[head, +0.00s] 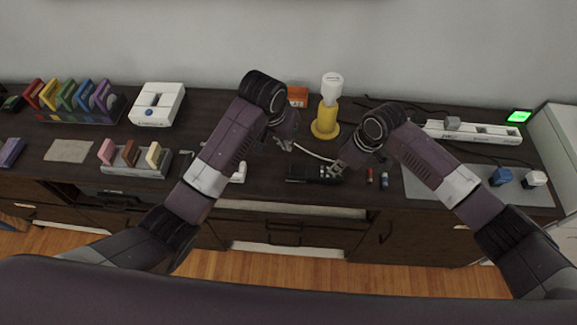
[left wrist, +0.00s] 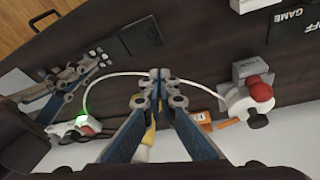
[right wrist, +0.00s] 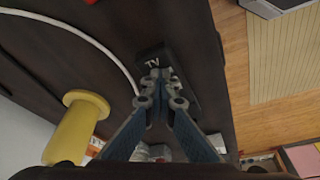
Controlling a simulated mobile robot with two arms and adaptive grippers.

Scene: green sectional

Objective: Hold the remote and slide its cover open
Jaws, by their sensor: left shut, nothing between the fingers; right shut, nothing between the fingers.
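A dark remote (head: 302,172) lies on the dark table top in the head view, between my two arms. Its black body (left wrist: 140,38) shows in the left wrist view, and its end marked "TV" (right wrist: 155,62) shows in the right wrist view. I cannot tell how its cover sits. My right gripper (head: 337,170) is shut and empty at the remote's right end; its fingertips (right wrist: 163,85) overlap that end in view, and contact is unclear. My left gripper (head: 287,146) is shut and empty, behind the remote's left part; its fingertips (left wrist: 155,85) appear apart from it.
A red battery (head: 370,176) and a blue battery (head: 385,180) stand right of the remote. A yellow stand with a white top (head: 326,120) and an orange box (head: 298,96) are behind. A white cable (left wrist: 200,85) curves across the table. The table's front edge is close to the remote.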

